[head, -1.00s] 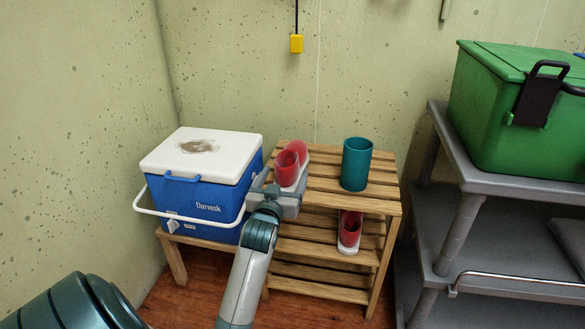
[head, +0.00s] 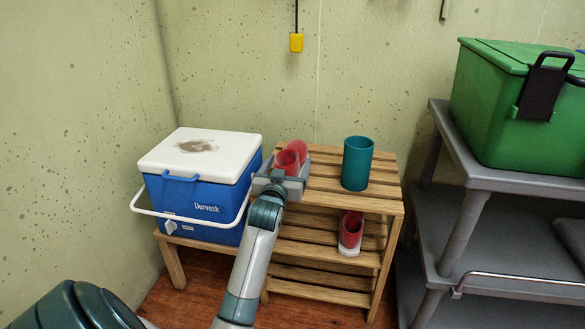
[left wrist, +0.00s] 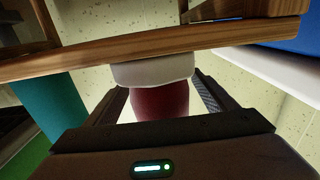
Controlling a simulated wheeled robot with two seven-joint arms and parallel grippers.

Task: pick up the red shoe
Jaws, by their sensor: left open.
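A red shoe (head: 289,158) with a white sole sits on the top shelf of the wooden rack (head: 322,184), left of a teal cup (head: 357,163). My left gripper (head: 281,177) is open at the shoe's near side. In the left wrist view, which looks upside down, the red shoe (left wrist: 160,100) lies between the two open fingers (left wrist: 163,92), its pale sole towards the rack's wooden slat. I cannot tell whether either finger touches it. A second red shoe (head: 351,230) with a white sole stands on the lower shelf. My right gripper is not in view.
A blue cooler (head: 205,208) with a white lid and handle stands close on the left of the gripper. A grey shelf unit (head: 470,166) with a green box (head: 500,130) stands on the right. Right of the teal cup, the rack top is bare.

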